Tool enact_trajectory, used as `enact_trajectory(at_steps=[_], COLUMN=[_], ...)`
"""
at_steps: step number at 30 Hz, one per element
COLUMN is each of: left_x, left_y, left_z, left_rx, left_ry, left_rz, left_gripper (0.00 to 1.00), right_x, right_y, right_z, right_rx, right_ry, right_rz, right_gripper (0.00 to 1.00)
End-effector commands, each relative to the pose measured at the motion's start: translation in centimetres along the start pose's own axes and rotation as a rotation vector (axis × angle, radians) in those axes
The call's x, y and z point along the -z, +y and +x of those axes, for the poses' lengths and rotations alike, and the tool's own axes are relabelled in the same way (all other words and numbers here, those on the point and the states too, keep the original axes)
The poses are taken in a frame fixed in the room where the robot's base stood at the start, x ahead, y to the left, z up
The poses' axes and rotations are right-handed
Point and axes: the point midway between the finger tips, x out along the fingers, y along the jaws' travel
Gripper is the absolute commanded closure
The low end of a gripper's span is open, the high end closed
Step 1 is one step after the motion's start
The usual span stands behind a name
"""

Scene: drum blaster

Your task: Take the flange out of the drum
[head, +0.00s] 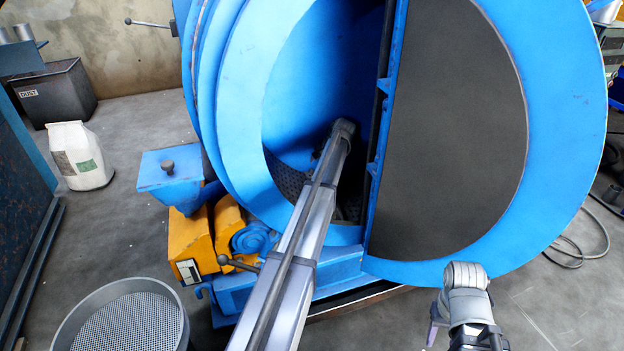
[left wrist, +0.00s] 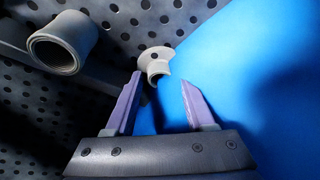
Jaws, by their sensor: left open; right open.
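The blue drum (head: 262,85) stands with its round mouth facing me, its right half covered by a dark panel. My left arm reaches through the open half, and its gripper is hidden inside in the head view. In the left wrist view my left gripper (left wrist: 163,90) is open and empty. A small grey flange (left wrist: 154,60), a disc with a short neck, lies just beyond and between its fingertips, near the blue wall. A larger grey tubular piece (left wrist: 65,42) lies on the perforated surface at upper left. My right gripper (head: 438,325) is open, outside, below the drum's right side.
A round perforated sieve (head: 130,318) stands at lower left. A white bag (head: 80,155) and a dark dust bin (head: 60,95) stand farther back. Blue and yellow machinery (head: 190,235) sits left of the drum mouth. A cable (head: 590,245) lies on the floor at right.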

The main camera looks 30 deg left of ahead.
Motion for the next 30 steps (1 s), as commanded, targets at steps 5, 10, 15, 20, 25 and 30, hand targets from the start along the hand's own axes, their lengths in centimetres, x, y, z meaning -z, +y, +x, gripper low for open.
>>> enact_trajectory(at_steps=[5,10,15,20,25,30], left_x=[-0.01,-0.02,-0.01,-0.01,0.0,-0.01], left_y=[-0.06,-0.05,-0.04,-0.04,-0.03,-0.04], left_z=[-0.04,-0.05,-0.05,-0.05,-0.05,-0.06], left_rx=[0.0,0.0,0.0,0.0,0.0,0.001], left_ry=[0.0,0.0,0.0,0.0,0.0,0.0], left_rz=[0.0,0.0,0.0,0.0,0.001,0.001], left_gripper=[0.46,0.61,0.81,0.99,1.0,1.0], right_x=[0.0,0.0,0.0,0.0,0.0,-0.01], right_y=[0.0,0.0,0.0,0.0,0.0,0.0], right_z=[-0.07,-0.07,-0.06,-0.06,-0.06,-0.07], right_rx=[0.0,0.0,0.0,0.0,0.0,0.0], right_ry=[0.0,0.0,0.0,0.0,0.0,0.0], right_rz=[0.0,0.0,0.0,0.0,0.0,0.0], right_gripper=[0.5,0.5,0.5,0.5,0.5,0.5])
